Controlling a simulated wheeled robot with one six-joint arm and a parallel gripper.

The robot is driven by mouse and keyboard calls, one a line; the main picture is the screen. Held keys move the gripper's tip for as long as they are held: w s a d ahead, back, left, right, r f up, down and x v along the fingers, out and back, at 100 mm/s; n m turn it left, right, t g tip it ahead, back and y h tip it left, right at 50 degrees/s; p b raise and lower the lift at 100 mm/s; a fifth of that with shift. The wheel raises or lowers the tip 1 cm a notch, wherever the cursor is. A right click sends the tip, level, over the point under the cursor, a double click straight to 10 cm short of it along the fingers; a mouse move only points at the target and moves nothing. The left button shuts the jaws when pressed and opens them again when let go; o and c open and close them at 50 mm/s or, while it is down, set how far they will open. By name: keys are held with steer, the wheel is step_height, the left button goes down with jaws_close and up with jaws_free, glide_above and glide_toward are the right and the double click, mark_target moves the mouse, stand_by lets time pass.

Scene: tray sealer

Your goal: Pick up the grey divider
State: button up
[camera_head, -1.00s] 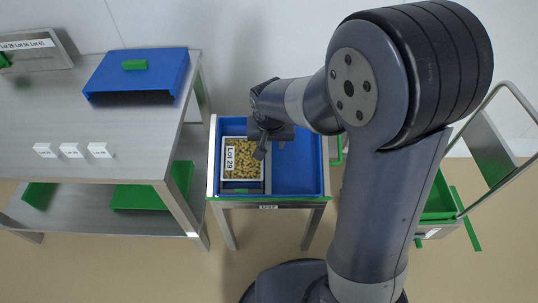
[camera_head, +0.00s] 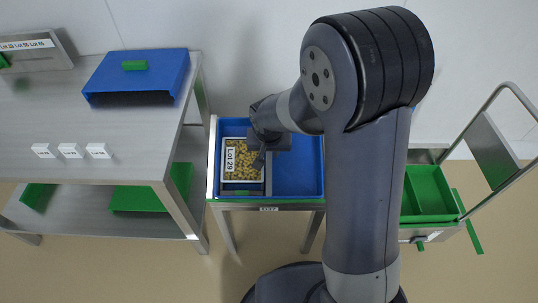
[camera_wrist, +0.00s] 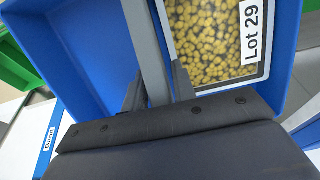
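The grey divider (camera_wrist: 146,45) is a thin upright strip across the blue crate (camera_wrist: 78,45), beside a clear-topped tray (camera_wrist: 208,82) of yellow pieces labelled Lot 29. In the head view the divider (camera_head: 268,182) shows only as a narrow strip right of the tray (camera_head: 242,181), partly hidden by my wrist. My gripper (camera_wrist: 157,85) is at the divider, with one dark finger on each side. The fingers look open, with a small gap on the right; contact on the left is unclear. The fingertips (camera_head: 260,160) are small in the head view.
The right part of the blue crate (camera_head: 298,175) is empty. A steel table (camera_head: 100,140) with white labels and a blue box (camera_head: 140,75) stands at left. A green crate (camera_head: 430,192) on a metal-framed stand is at right, behind my arm.

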jaws_close()
